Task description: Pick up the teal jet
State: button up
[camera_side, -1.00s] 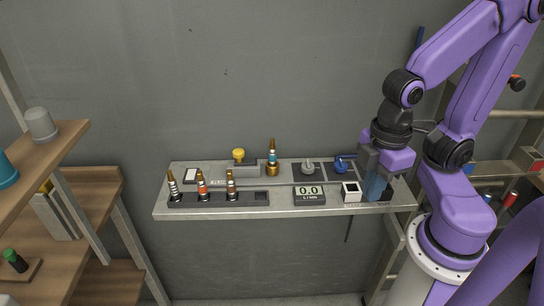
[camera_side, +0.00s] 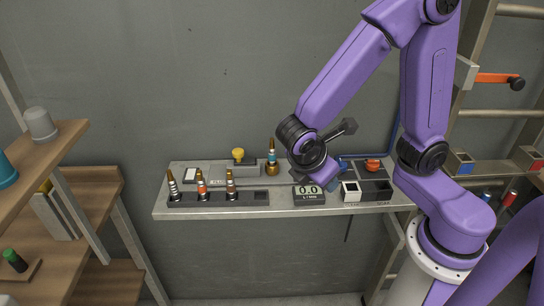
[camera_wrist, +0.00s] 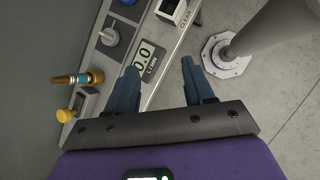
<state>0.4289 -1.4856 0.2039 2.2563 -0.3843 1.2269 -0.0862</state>
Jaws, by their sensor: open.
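The teal jet (camera_side: 272,157) is a brass nozzle with a teal band. It stands upright in a brass fitting at the back of the shelf, left of my arm. In the wrist view the jet (camera_wrist: 78,78) lies at the left, outside the space between my fingers. My gripper (camera_wrist: 160,76) is open and empty, with blue fingers spread above the shelf's front edge near the flow display. In the side view my gripper is tilted to the right of the jet, its fingers mostly hidden behind my purple wrist.
A dark rack (camera_side: 256,199) holds several other brass jets at the front left of the shelf. A yellow knob (camera_side: 238,154) is left of the teal jet. The flow display (camera_side: 308,195), a white open box (camera_side: 351,191), and a red knob (camera_side: 372,164) are to the right.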

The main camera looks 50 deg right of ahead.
jog(key=w+a+f+n+t+h, duration=0.25)
jog(key=w+a+h, duration=0.2)
jog(key=w, duration=0.35)
jog(key=n+t+h, duration=0.3)
jog(key=n+h, duration=0.1)
jog(key=h, duration=0.1)
send_near(271, 148)
jog(key=x, duration=0.7)
jog(key=shift+s+d+r, duration=0.1)
jog(key=shift+d, duration=0.05)
jog(key=shift+x, duration=2.7)
grip_shut()
